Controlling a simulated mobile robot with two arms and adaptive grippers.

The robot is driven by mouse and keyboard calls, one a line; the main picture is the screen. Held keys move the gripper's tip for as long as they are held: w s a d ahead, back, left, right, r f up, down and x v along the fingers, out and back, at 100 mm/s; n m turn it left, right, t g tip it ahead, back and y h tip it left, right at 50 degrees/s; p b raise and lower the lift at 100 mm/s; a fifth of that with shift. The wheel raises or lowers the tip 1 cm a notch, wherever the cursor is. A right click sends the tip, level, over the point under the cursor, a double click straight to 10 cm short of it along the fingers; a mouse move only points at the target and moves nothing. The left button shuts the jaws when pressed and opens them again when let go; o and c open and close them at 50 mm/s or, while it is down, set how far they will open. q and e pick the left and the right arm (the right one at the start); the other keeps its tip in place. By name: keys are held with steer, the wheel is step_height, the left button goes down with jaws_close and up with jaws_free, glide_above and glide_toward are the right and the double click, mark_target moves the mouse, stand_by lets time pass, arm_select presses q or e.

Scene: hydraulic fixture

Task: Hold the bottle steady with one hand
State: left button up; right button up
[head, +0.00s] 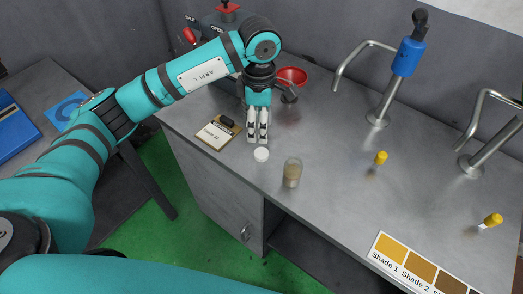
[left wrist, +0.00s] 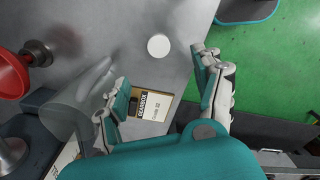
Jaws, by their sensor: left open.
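The bottle (head: 291,175) is small and clear with brownish contents, and stands upright on the grey metal bench. A white round cap (head: 261,154) lies to its left; it also shows in the left wrist view (left wrist: 158,46). My left gripper (head: 258,140) points down just behind the cap, apart from the bottle. Its fingers (left wrist: 165,80) are spread with nothing between them. I cannot clearly make out the bottle in the left wrist view. My right gripper is not in view.
A labelled clipboard (head: 217,134) lies left of my gripper. A red funnel (head: 292,75) stands behind it. Bent metal taps (head: 378,118) and yellow-topped pieces (head: 381,158) stand to the right. A shade chart (head: 405,262) lies at the front. A blurred transparent object (left wrist: 85,100) shows left.

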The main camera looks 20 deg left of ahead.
arm_select(q)
steer(key=p, duration=0.1)
glide_above(261, 153)
step_height(261, 153, down, 6)
steer(key=shift+a+r, duration=0.1)
steer(key=shift+f, duration=0.3)
steer(key=shift+f+p, duration=0.3)
steer(key=shift+p, duration=0.2)
step_height(261, 153, down, 4)
steer(key=shift+r+p, duration=0.15)
steer(key=shift+p, duration=0.65)
steer(key=shift+f, duration=0.4)
steer(key=c, duration=0.8)
